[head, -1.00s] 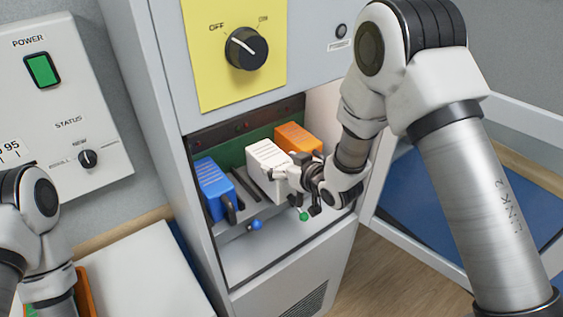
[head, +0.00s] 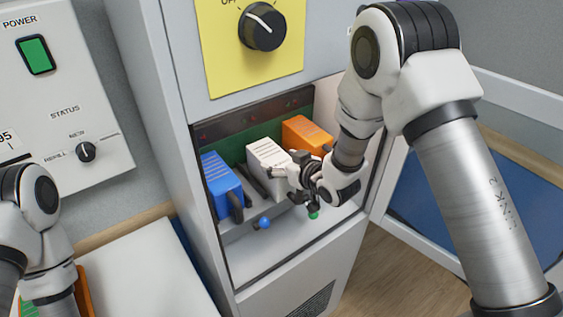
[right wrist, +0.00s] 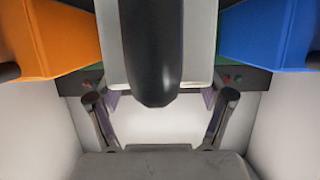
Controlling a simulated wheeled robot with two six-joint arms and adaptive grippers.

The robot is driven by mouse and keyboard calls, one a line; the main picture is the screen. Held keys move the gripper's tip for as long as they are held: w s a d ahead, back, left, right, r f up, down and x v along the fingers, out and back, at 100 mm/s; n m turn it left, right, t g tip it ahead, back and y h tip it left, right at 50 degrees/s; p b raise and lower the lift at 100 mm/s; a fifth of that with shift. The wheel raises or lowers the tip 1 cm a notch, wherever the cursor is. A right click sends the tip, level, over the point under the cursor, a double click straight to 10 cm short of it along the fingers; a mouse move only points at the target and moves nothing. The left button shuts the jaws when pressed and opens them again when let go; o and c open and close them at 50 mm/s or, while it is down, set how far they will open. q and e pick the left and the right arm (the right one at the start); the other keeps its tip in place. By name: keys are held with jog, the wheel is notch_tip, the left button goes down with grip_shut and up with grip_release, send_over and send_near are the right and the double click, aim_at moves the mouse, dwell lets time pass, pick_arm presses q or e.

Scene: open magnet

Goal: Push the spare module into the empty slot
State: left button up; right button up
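A white module (head: 265,160) stands in the open cabinet bay between a blue module and an orange one. In the right wrist view, the white module (right wrist: 200,40) is at top centre with its black handle (right wrist: 152,55) pointing at the camera. My right gripper (head: 288,167) is at the white module's front. Its fingers (right wrist: 161,100) are spread apart, one to each side of the handle; contact cannot be made out. My left gripper is out of view.
The blue module (head: 222,183) and orange module (head: 306,135) flank the white one closely. A blue knob (head: 264,222) and a green knob (head: 313,215) stick out below. The cabinet's side walls bound the bay; an open door (head: 425,215) stands right.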

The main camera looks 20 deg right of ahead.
jog(key=shift+o, duration=0.8)
jog(key=shift+s+r, duration=0.15)
jog(key=shift+s, duration=0.2)
jog(key=shift+s+d+r, duration=0.15)
jog(key=shift+s+d, duration=0.05)
jog(key=shift+s, duration=0.1)
jog(key=v, duration=1.1)
